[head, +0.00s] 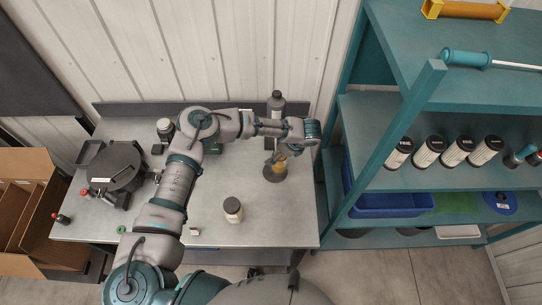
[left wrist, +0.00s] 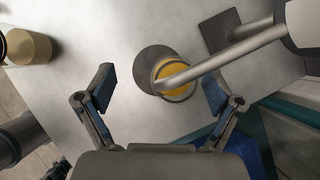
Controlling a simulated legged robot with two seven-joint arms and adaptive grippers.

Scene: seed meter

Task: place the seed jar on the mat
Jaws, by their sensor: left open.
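A pale jar with a dark lid (head: 233,209) stands on the table; it also shows at the upper left of the left wrist view (left wrist: 30,47). A dark round mat (head: 275,173) lies on the table's right part. My right gripper is not in view.
A teal shelf (head: 375,120) with several lidded jars (head: 428,150) stands at the right. The table's front middle is mostly clear.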

